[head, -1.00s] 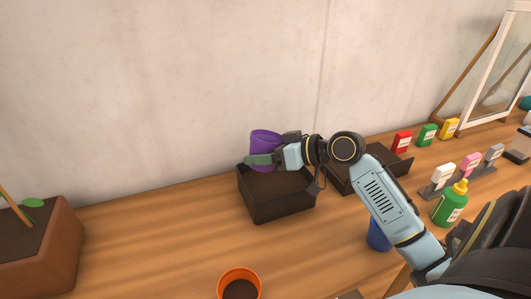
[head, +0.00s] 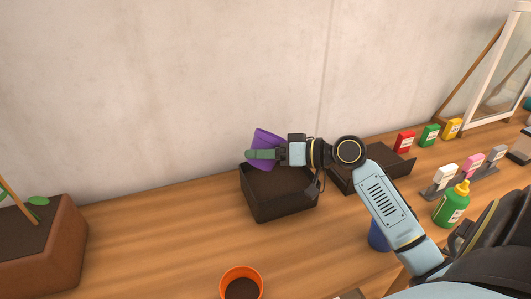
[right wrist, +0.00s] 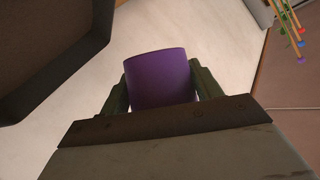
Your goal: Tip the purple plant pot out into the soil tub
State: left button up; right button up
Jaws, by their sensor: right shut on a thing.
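The purple plant pot (head: 266,139) is tilted above the back left part of the soil tub (head: 283,208), a dark square box with brown soil in it. My right gripper (head: 262,154) is shut on the pot, its green fingers on either side. The pot (right wrist: 160,78) also shows between both fingers in the right wrist view. The pot's opening and any contents are hidden in these views. My left gripper is not in view.
An orange pot (head: 241,284) with soil stands at the front. A dark tray (head: 372,176) lies right of the tub. A blue pot (head: 379,236) is partly behind my arm. A green bottle (head: 452,205) and a large brown planter (head: 45,250) stand at the sides.

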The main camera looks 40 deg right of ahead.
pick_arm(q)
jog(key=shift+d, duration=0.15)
pick_arm(e)
jog(key=shift+a+r+m+t+y, duration=0.15)
jog(key=shift+m+t+y, duration=0.15)
jog(key=shift+m+y, duration=0.4)
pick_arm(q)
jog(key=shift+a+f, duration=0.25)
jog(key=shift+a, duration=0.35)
pick_arm(e)
jog(key=shift+m, duration=0.3)
pick_arm(q)
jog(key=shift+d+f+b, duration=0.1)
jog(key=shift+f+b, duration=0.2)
jog(key=shift+b, duration=0.2)
pick_arm(e)
jog(key=shift+m+t, duration=0.3)
jog(key=shift+m, duration=0.2)
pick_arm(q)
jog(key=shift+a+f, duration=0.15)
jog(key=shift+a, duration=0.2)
pick_arm(e)
jog(key=shift+m+y, duration=0.3)
jog(key=shift+y, duration=0.1)
